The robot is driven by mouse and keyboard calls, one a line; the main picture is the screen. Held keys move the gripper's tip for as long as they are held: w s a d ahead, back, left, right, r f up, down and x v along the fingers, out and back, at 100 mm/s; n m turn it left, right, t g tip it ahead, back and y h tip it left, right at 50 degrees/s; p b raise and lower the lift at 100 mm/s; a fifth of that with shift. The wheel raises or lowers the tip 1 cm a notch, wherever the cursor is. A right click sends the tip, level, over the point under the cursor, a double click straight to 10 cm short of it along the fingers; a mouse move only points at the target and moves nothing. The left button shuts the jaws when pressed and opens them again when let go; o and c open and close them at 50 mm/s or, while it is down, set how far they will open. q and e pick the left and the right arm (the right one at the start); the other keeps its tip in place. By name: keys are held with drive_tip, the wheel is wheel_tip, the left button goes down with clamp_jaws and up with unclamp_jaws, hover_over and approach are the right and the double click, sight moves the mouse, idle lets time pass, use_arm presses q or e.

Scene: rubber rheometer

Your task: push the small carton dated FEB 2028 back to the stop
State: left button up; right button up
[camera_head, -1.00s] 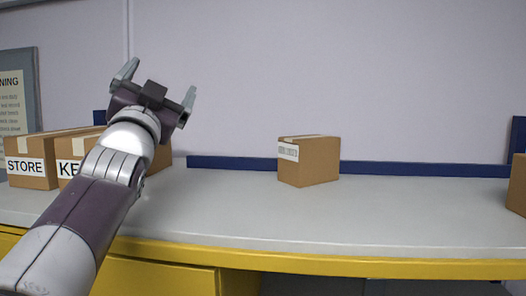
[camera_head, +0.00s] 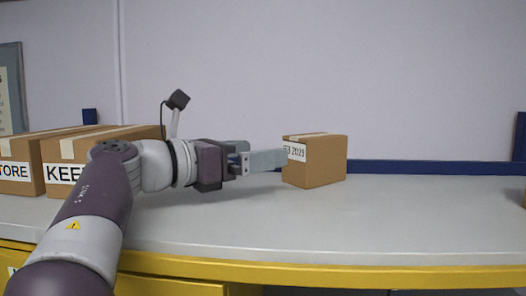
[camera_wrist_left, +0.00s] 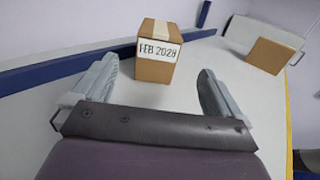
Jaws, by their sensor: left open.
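The small carton (camera_head: 320,162) is a brown box with a pale tape strip, standing upright on the grey counter. Its white label reads FEB 2028 in the left wrist view, where the carton (camera_wrist_left: 155,70) stands ahead of the fingers. My left gripper (camera_head: 266,153) is level and points right at the carton's labelled side. It is open and empty, and its fingers (camera_wrist_left: 160,68) are wide apart. In the head view the near fingertip reaches the carton's left edge; I cannot tell if it touches. My right gripper is out of view.
A blue rail (camera_head: 400,168) runs along the back of the counter (camera_head: 400,215), behind the carton. Large cartons marked KEEP (camera_head: 60,150) and STORE (camera_head: 14,172), partly hidden or cut off, stand at left. Another carton (camera_wrist_left: 270,55) lies beyond. The counter front is clear.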

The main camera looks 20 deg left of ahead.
sight(294, 146)
use_arm(q)
drive_tip(key=shift+w+d+r+p, duration=0.2)
drive_tip(key=shift+w+p, duration=0.1)
drive_tip(key=shift+w, duration=0.1)
drive_tip(key=p+x, duration=0.6)
drive_tip(key=x, duration=0.4)
drive_tip(key=shift+w+d, duration=0.1)
drive_tip(key=shift+w+d+f, duration=0.2)
drive_tip(key=shift+w+d, duration=0.05)
drive_tip(key=shift+w, duration=0.3)
drive_tip(key=c, duration=1.2)
drive_tip(key=o, duration=1.2)
